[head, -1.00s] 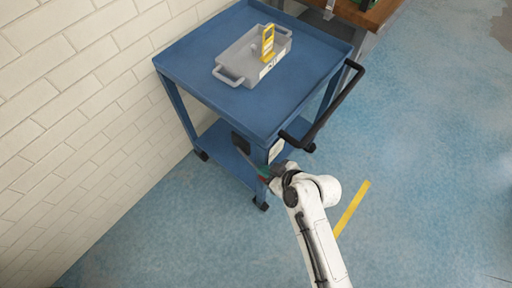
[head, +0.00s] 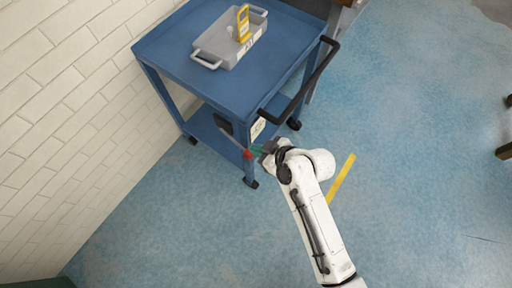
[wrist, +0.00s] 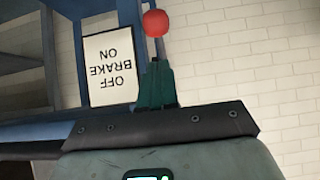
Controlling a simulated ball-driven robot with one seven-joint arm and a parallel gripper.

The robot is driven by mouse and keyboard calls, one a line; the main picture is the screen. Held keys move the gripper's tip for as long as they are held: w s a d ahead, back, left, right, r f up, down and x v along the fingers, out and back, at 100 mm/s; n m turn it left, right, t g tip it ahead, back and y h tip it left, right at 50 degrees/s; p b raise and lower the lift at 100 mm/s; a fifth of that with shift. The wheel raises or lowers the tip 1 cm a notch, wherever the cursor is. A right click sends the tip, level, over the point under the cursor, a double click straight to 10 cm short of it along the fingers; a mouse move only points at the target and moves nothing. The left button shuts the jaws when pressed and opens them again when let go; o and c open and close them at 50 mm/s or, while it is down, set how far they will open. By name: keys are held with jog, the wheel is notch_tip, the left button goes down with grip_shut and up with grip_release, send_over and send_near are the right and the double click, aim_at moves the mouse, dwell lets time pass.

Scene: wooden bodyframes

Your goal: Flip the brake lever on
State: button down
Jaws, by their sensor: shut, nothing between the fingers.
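The brake lever has a red ball knob (head: 248,154) on a thin rod, which slants from a dark box (head: 223,125) on the end of the blue cart (head: 205,82). In the wrist view the red knob (wrist: 155,23) is just beyond my fingertips. My gripper (head: 256,150), with green fingers, is shut and empty beside the knob; it also shows in the wrist view (wrist: 155,68). Whether the fingertips touch the knob or rod, I cannot tell. A white label (wrist: 109,67) reading ON, BRAKE, OFF appears upside down left of the fingers.
A grey tray (head: 226,48) with a yellow device (head: 243,24) sits on the cart top. The cart's black push handle (head: 310,85) juts out above my gripper. A white brick wall (head: 60,100) stands left. Blue floor with a yellow stripe (head: 341,178) is open at right.

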jog(key=d+f+v, duration=0.1)
jog(key=v, duration=0.7)
jog(key=shift+s+f, duration=0.2)
jog(key=shift+s, duration=0.15)
jog(key=s+d+r+m+g+h, duration=0.1)
jog(key=s+d+m+g+h, duration=0.4)
jog(key=s+d, duration=1.3)
jog(key=d+m+h, duration=0.1)
jog(key=m+h, duration=0.2)
jog(key=m, duration=0.2)
jog(key=shift+s+d+m, duration=0.25)
jog(key=shift+d+m, duration=0.05)
